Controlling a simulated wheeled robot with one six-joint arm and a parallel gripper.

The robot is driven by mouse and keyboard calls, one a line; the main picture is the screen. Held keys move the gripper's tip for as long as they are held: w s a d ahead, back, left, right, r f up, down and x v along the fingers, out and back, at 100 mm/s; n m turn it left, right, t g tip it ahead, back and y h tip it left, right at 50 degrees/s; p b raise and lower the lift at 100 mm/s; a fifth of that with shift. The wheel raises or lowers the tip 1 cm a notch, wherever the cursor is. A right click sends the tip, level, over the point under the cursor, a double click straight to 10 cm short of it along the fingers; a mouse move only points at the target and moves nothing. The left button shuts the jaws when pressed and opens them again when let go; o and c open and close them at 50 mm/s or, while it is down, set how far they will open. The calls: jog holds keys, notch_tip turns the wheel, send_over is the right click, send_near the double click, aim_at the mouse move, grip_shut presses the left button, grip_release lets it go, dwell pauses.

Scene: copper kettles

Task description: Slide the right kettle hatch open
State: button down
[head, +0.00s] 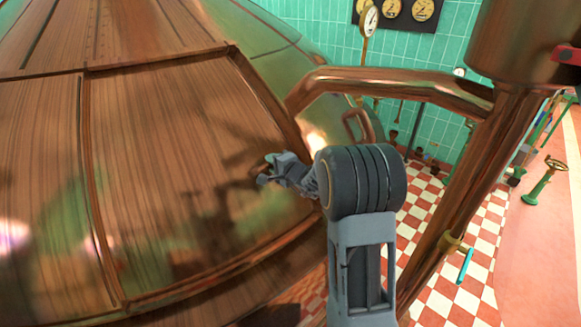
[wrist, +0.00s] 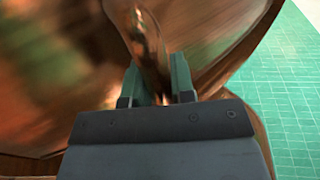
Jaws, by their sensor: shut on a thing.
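The copper kettle fills the left of the head view, with a large framed hatch (head: 190,150) on its sloping side. The hatch panel sits within its copper frame, and I cannot tell whether it is partly slid. My gripper (head: 268,172) is at the right part of the hatch. In the wrist view its two fingers (wrist: 156,92) are shut on a curved copper handle (wrist: 148,45) that stands out from the kettle surface. The spot where the fingers meet the handle is small in the head view and partly hidden by my gripper.
A thick copper pipe (head: 400,84) runs from beside the kettle to a copper column (head: 450,210) right of my arm. A gauge (head: 370,20) stands behind it. A green valve wheel (head: 545,175) stands farther right.

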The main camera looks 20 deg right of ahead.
jog(key=b, duration=0.5)
send_near(237, 168)
jog(key=x, duration=0.4)
jog(key=shift+w+a, duration=0.25)
jog(key=shift+s+d+p, duration=0.1)
jog(key=shift+p, duration=0.2)
jog(key=shift+s, duration=0.1)
jog(key=c, duration=1.3)
grip_release()
jog(key=shift+s+d, duration=0.15)
jog(key=shift+o, duration=0.7)
jog(key=shift+s, duration=0.2)
jog(key=shift+o, duration=1)
jog(key=shift+w+f, duration=0.1)
jog(key=shift+w, duration=0.05)
jog(key=b+v, duration=0.1)
jog(key=v, duration=1.3)
jog(key=shift+a, duration=0.25)
